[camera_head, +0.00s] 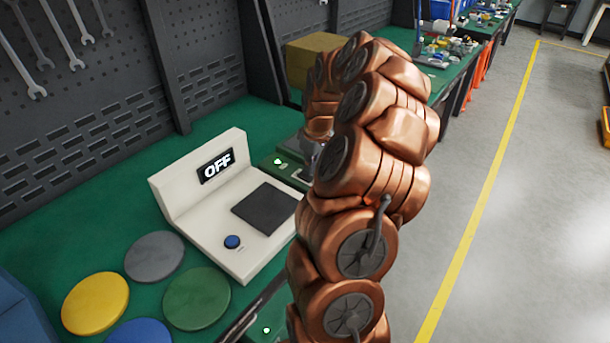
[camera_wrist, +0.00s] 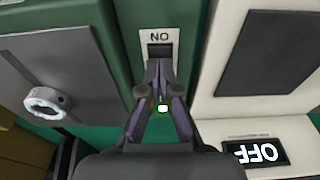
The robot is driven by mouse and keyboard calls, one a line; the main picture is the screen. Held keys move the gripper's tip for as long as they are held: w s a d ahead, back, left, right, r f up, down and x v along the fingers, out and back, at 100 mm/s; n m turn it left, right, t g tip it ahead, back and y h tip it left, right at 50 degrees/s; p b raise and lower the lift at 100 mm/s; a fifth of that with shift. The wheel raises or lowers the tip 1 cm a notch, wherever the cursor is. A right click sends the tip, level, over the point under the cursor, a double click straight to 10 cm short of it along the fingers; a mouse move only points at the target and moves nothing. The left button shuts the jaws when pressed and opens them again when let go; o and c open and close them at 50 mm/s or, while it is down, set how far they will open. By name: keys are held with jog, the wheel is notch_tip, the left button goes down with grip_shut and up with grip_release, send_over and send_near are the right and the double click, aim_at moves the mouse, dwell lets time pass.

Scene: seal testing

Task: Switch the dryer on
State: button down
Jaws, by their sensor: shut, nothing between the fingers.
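A green unit with a grey metal panel and a round knob, likely the dryer (camera_wrist: 110,32), fills the upper left and middle of the wrist view. A small part of it shows in the head view (camera_head: 290,163), left of my arm. A dark switch slot (camera_wrist: 160,50) with a white label reading ON upside down is on it. A small green light (camera_wrist: 163,107) glows close by, seen between my fingers. My gripper (camera_wrist: 158,64) is shut and empty, its tips at the slot. I cannot tell whether they touch the switch. My arm hides the gripper in the head view.
A white device (camera_head: 225,190) with a dark pad, a blue button and an OFF display stands beside the green unit. Several coloured discs (camera_head: 95,303) lie at the lower left. A tan box (camera_head: 305,58) is behind. The floor to the right is clear.

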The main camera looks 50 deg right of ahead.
aim_at(310, 178)
jog(key=shift+r+p, duration=0.3)
jog(key=shift+r, duration=2.35)
